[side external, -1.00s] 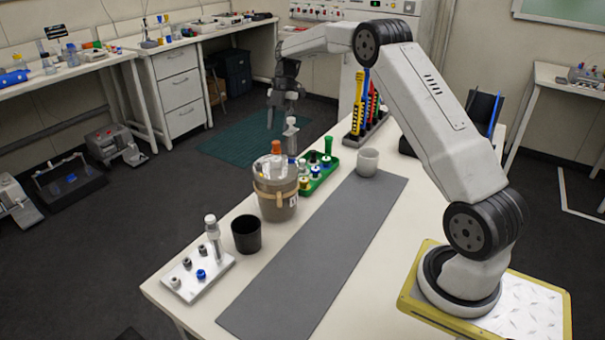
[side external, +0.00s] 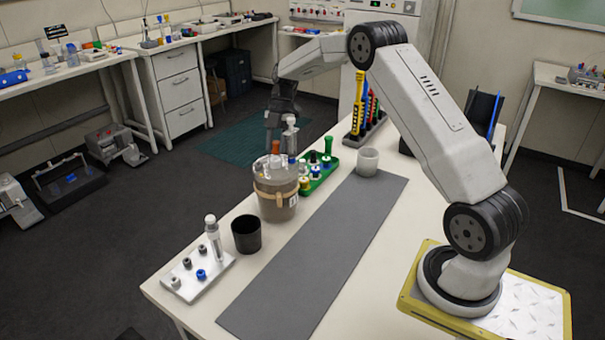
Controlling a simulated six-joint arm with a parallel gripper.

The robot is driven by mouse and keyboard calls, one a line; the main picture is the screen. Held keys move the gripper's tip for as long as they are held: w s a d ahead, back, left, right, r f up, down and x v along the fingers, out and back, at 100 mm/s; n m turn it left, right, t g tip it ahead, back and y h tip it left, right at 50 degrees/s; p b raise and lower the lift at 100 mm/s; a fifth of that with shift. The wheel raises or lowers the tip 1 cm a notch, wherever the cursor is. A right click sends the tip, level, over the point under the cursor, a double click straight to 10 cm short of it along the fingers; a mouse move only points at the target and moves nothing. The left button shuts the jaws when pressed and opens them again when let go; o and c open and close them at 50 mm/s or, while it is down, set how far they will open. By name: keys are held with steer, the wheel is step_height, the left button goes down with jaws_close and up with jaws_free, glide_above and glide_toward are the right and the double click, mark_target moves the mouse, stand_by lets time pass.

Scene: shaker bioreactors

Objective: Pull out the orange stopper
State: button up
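The orange stopper (side external: 276,148) sits upright in the lid of the grey-brown round vessel (side external: 277,205), which has a tan band around it. My gripper (side external: 279,133) points down from above, with its fingers apart and nothing visibly held. One finger reaches down close to the left of the stopper's top. The other finger is partly hidden behind a light grey upright post (side external: 291,138). I cannot tell whether the fingers touch the stopper.
A green tray (side external: 322,178) with coloured stoppers stands right behind the vessel. A black cup (side external: 246,234) and a white plate (side external: 196,277) with small knobs and a post stand in front. The grey mat (side external: 315,255) is clear.

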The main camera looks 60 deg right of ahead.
mark_target(276, 142)
jaws_close()
steer(key=shift+r, duration=1.5)
stand_by(0.6)
steer(key=shift+r, duration=1.3)
